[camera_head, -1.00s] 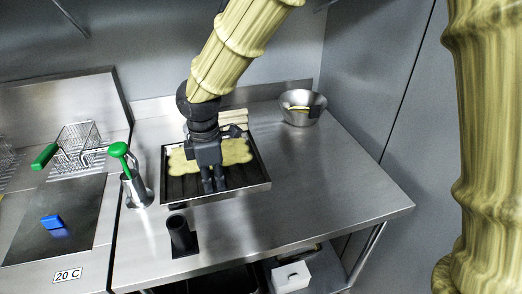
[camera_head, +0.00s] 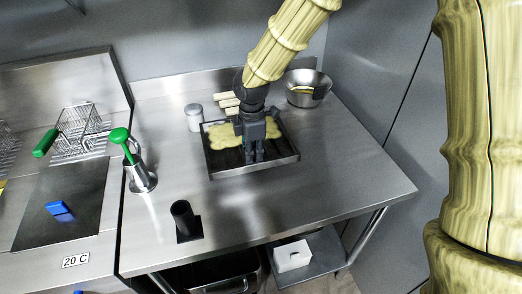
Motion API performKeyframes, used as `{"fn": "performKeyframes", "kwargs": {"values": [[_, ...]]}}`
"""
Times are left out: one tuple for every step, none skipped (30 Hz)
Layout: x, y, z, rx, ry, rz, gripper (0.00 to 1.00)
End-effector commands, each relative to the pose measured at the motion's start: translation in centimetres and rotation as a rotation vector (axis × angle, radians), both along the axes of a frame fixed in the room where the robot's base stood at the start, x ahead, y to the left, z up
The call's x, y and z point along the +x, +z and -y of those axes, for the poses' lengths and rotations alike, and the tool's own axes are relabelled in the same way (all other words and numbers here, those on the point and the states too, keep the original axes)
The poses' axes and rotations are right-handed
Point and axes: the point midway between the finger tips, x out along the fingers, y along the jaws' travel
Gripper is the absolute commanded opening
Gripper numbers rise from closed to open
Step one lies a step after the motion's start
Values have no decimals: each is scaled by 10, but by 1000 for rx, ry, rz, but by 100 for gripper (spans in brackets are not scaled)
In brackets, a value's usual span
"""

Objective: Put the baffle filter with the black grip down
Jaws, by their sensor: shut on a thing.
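The baffle filter (camera_head: 282,161) is a shallow, dark, slatted rectangle with a metal frame. It lies roughly level over the back middle of the steel table (camera_head: 330,190). A yellow, wavy-edged patch (camera_head: 222,135) shows on it. My gripper (camera_head: 253,158) points down over the filter's middle and is shut on it. The fingers hide the black grip. I cannot tell whether the filter touches the table or hangs just above it.
Behind the filter are a pale jar (camera_head: 194,117), several pale bars (camera_head: 226,103) and a steel bowl (camera_head: 305,96). The table's right and front are clear.

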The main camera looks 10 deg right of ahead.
Motion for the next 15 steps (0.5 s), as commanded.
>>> {"fn": "performKeyframes", "kwargs": {"values": [[5, 2, 6, 1, 0, 1, 0], [7, 1, 9, 1, 0, 1, 0], [10, 0, 12, 1, 0, 1, 0], [12, 0, 15, 1, 0, 1, 0], [13, -1, 16, 1, 0, 1, 0], [14, -1, 18, 1, 0, 1, 0], [15, -1, 19, 0, 0, 1, 0], [15, -1, 20, 0, 0, 1, 0], [16, -2, 21, 0, 0, 1, 0], [17, -2, 22, 0, 0, 1, 0], [18, -2, 23, 0, 0, 1, 0], [19, -2, 25, 0, 0, 1, 0], [21, -2, 27, 0, 0, 1, 0], [23, -2, 30, 0, 0, 1, 0], [23, -6, 31, -1, 2, -1, 0]]}}
